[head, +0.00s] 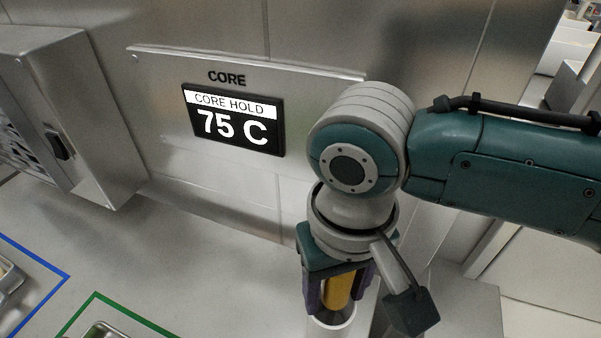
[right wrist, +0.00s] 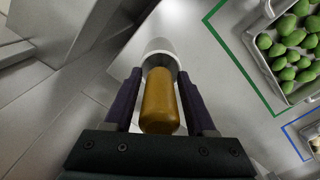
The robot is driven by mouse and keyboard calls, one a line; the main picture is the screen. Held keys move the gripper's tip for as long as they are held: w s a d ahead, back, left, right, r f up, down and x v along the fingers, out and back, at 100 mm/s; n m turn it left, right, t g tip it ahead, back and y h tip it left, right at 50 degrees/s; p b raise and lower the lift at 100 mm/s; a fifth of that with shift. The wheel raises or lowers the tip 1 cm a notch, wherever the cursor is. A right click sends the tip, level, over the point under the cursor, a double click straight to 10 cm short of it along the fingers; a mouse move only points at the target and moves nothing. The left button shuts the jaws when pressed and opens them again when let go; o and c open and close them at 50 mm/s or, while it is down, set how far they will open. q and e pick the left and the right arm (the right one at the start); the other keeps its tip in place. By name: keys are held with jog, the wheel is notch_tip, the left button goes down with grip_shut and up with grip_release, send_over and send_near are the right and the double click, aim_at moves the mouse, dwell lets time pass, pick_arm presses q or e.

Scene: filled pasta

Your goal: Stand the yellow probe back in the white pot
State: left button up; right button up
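The yellow probe (head: 338,290) is upright between the purple fingers of my right gripper (head: 338,292). In the right wrist view, the probe's thick yellow handle (right wrist: 160,102) lies between the two fingers (right wrist: 160,85), which look shut on it. The white pot (head: 331,326) is directly below the gripper, cut off by the bottom edge of the head view. In the right wrist view, the pot's rim (right wrist: 160,46) shows around the handle's far end; the probe's lower part is hidden, seemingly inside the pot. My left gripper is not in view.
A wall display (head: 233,120) under the word CORE reads CORE HOLD 75 C. A metal box (head: 75,115) is at left. Green and blue outlines mark the counter; a tray of green pieces (right wrist: 292,45) lies inside the green one.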

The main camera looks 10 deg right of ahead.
jog(key=shift+o, duration=0.6)
jog(key=shift+r, duration=0.1)
jog(key=shift+r, duration=0.25)
notch_tip(320, 180, up, 12)
jog(key=shift+f+p, duration=0.15)
jog(key=shift+p, duration=0.9)
jog(key=s+a+f+n+t+y, duration=0.2)
jog(key=s+a+y, duration=0.1)
jog(key=s, duration=0.2)
jog(key=s+d+t+h, duration=0.1)
jog(key=s+d+h, duration=0.1)
jog(key=s+d, duration=0.5)
jog(key=d+f, duration=0.1)
jog(key=d, duration=0.4)
jog(key=shift+d+m+t+h, duration=0.2)
jog(key=shift+m+t+h, duration=0.1)
jog(key=shift+m+h, duration=0.1)
